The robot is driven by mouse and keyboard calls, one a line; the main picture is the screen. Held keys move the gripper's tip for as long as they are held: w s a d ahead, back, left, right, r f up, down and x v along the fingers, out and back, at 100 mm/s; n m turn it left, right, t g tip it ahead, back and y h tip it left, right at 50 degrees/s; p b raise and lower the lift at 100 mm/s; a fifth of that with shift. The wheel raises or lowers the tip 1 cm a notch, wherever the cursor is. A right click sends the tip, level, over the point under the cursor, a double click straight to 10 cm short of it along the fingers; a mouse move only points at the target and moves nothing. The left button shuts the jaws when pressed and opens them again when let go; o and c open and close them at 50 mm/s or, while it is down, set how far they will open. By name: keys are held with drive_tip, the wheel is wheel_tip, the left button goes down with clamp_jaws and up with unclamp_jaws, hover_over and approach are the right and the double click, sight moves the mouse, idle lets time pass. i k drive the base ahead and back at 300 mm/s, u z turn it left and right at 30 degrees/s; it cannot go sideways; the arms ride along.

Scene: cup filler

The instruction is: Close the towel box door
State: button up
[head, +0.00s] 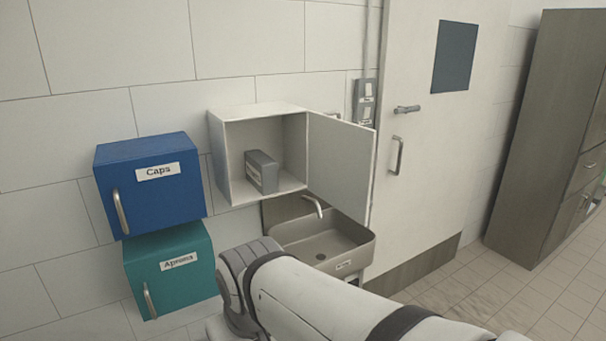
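The white towel box (217,160) hangs on the tiled wall above a sink. Its front is open and a grey pack (262,171) stands inside on its floor. Its door (338,160) is hinged on the right side and stands swung out wide. My white arm enters from the lower right and reaches to below the box, in front of the sink. My gripper cannot be made out; only arm links show. No contact with the door is visible.
A blue box labelled Caps (150,187) and a teal box labelled Aprons (171,270) hang left of the towel box. The sink (322,243) with its tap is below. A room door (424,150) and a tall cabinet (545,130) stand at right.

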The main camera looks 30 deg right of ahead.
sight(341, 153)
drive_tip(key=z, duration=0.05)
drive_tip(key=k, duration=0.3)
drive_tip(key=u, duration=3.1)
drive_tip(key=k, duration=2.75)
drive_tip(key=z, duration=2.1)
